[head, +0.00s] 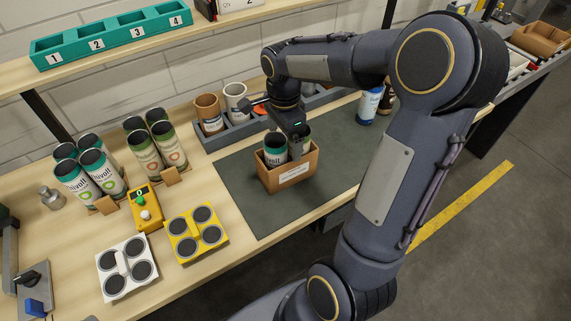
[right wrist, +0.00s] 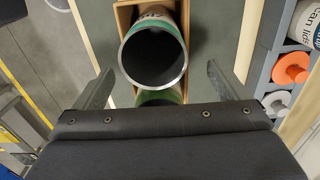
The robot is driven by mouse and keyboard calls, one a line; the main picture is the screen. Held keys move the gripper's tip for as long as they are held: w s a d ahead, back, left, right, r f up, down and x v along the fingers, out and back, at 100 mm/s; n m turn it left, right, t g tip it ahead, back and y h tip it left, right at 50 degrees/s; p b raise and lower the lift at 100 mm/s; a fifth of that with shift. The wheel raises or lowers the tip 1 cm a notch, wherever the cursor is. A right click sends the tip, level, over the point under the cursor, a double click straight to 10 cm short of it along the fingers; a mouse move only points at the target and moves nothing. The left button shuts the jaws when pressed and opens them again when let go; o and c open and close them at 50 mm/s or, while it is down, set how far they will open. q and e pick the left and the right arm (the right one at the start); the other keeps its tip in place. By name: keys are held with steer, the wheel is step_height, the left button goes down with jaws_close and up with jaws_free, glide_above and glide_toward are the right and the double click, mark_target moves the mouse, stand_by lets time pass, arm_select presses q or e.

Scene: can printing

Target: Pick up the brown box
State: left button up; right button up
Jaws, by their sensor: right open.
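The brown box (head: 288,176) stands upright on the dark mat, with a white label on its front. Cans stand in it, among them a teal-topped can (head: 275,147) and a green one partly hidden by my gripper. My right gripper (head: 299,150) points down over the box. In the right wrist view the right gripper (right wrist: 160,88) has its fingers wide apart, one on each side of the cans. The round open can (right wrist: 153,55) and part of the brown box (right wrist: 125,16) lie beneath. I cannot tell whether the fingers touch the box. My left gripper does not show.
The dark mat (head: 245,205) is clear left of the box. A grey rack (head: 225,138) with cups stands behind. Several green-and-white cans (head: 92,170), a yellow button box (head: 146,208) and white and yellow holders (head: 126,268) are to the left. A blue bottle (head: 369,105) stands behind my right arm.

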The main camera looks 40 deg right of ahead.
mark_target(287, 163)
steer(key=f, duration=0.3)
steer(key=shift+s+d+f+p, duration=0.2)
steer(key=shift+s+f+p, duration=0.05)
steer(key=shift+f+p, duration=0.05)
steer(key=shift+f, duration=0.2)
steer(key=shift+f+b, duration=0.25)
steer(key=shift+b, duration=0.05)
steer(key=c, duration=1.3)
steer(key=shift+c, duration=0.2)
steer(key=shift+r, duration=0.1)
